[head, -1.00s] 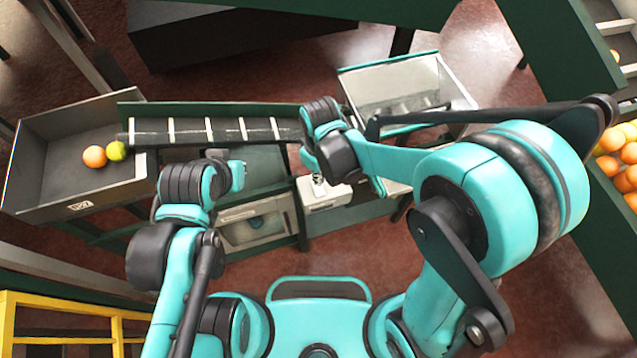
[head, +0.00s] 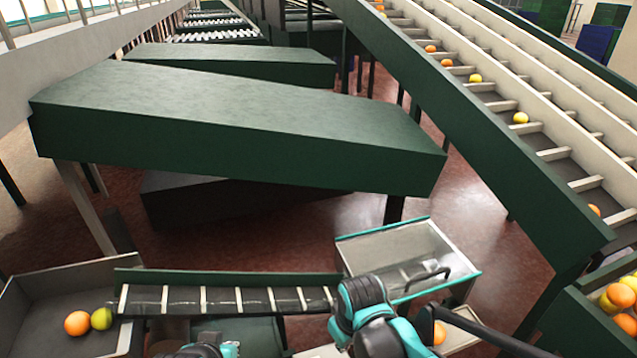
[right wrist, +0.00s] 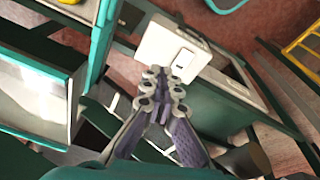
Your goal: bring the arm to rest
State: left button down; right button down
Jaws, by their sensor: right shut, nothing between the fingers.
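My right gripper (right wrist: 163,85) shows in the right wrist view with its two fingers together and nothing between them. It hangs above a white box-like part (right wrist: 172,45) and dark green framework; I cannot tell its height. In the head view my right arm's teal and black wrist is at the bottom, right of centre, and its fingers are hidden. Only the top of my left arm's wrist shows at the bottom edge; its gripper is out of view.
A short belt (head: 220,300) runs between a grey bin (head: 45,290) holding an orange (head: 77,323) and a green-yellow fruit (head: 101,319), and an open tray (head: 385,250). One orange (head: 438,333) shows beside my right arm. A fruit conveyor (head: 500,105) slopes along the right.

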jog(key=s+d+r+m+t+b, duration=0.1)
jog(key=s+d+r+m+t, duration=0.1)
jog(key=d, duration=0.4)
jog(key=s+d+r+m+t+b, duration=0.2)
jog(key=s+d+m+t, duration=0.1)
jog(key=d, duration=0.3)
jog(key=shift+s+m+h, duration=0.2)
jog(key=shift+m+h, duration=0.1)
jog(key=shift+m, duration=0.6)
jog(key=shift+d, duration=0.1)
